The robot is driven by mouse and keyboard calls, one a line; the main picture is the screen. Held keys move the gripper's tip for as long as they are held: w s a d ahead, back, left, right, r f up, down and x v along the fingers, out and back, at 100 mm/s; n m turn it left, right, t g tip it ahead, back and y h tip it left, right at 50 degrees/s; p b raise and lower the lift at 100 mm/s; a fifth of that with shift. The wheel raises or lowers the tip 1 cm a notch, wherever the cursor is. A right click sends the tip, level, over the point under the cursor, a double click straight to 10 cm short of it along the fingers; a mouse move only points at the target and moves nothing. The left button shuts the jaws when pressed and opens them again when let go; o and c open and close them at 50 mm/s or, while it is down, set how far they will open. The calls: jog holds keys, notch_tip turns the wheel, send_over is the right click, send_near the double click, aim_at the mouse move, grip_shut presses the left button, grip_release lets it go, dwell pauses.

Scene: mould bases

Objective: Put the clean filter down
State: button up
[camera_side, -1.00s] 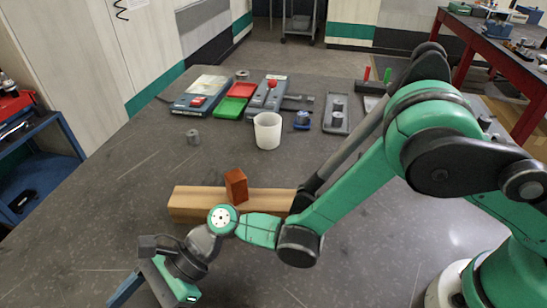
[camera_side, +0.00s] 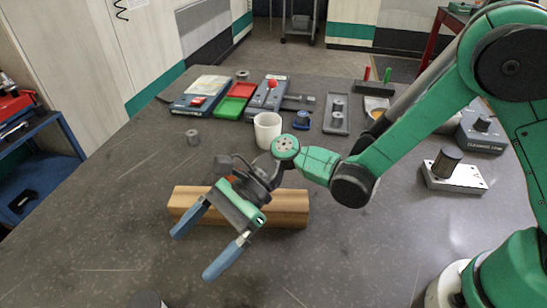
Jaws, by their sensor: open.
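My gripper (camera_side: 195,256) is open, its two blue fingers apart and pointing down and left. Nothing shows between them. I cannot tell for certain which thing is the clean filter. A dark cylinder (camera_side: 446,161) stands on a pale plate (camera_side: 472,178) at the right. A grey ring-like cylinder (camera_side: 193,137) stands alone at the left. The top of another dark round thing (camera_side: 147,301) is cut off at the bottom edge.
A white cup (camera_side: 267,130) stands behind the beam. Further back are a red tray (camera_side: 241,90), a green tray (camera_side: 231,107) and a grey tray (camera_side: 336,113) with small cylinders. A dark labelled stand (camera_side: 482,134) is at the right. The front table is mostly clear.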

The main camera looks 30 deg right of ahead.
jog(key=w+d+r+n+t+h, duration=0.1)
jog(key=d+n+t, duration=0.1)
jog(key=d, duration=0.2)
jog(key=w+d+r+n+t+h, duration=0.1)
jog(key=d+r+n+h, duration=0.1)
jog(key=d, duration=0.2)
jog(key=w+d+r+n+t+h, duration=0.1)
jog(key=d+r+n+t+h, duration=0.1)
jog(key=d, duration=0.2)
jog(key=shift+w+d+t, duration=0.1)
jog(key=shift+t, duration=0.2)
jog(key=s+d+r+n+t+h, duration=0.1)
jog(key=d+n+h, duration=0.3)
jog(key=d, duration=0.4)
jog(key=s+d+r+n+t+h, duration=0.1)
jog(key=s+d+n+t+h, duration=0.2)
jog(key=d, duration=0.4)
jog(key=n+h, duration=0.1)
jog(key=n, duration=0.1)
jog(key=shift+s+d+n, duration=0.2)
jog(key=shift+d+n, duration=0.1)
jog(key=shift+d, duration=0.1)
